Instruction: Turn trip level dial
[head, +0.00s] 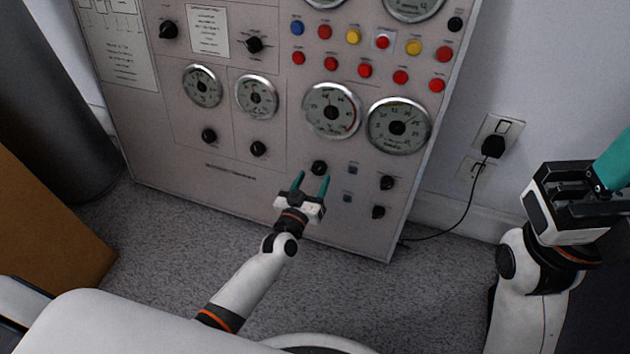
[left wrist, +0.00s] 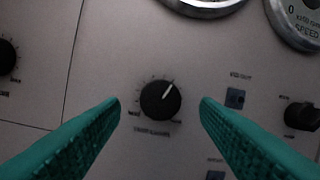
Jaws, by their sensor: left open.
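The control panel (head: 225,176) leans at the wall with several black dials and gauges. A black dial (head: 319,168) sits below the large gauges in the head view. In the left wrist view the dial (left wrist: 161,100) shows a white pointer mark tilted up and right, with a scale around it and a label below that is too blurred to read. My left gripper (head: 311,184) is open, with its teal fingers apart just in front of this dial. In the left wrist view the fingers (left wrist: 160,112) frame the dial on both sides without visible contact. My right gripper (head: 612,175) is partly cut off at the right edge.
Square buttons (left wrist: 235,98) and another black knob (left wrist: 300,116) lie right of the dial. Several coloured buttons (head: 365,70) are higher up. A plugged cable (head: 462,215) hangs at the right wall. A brown box (head: 45,225) stands at left. Carpet (head: 170,220) is free in front.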

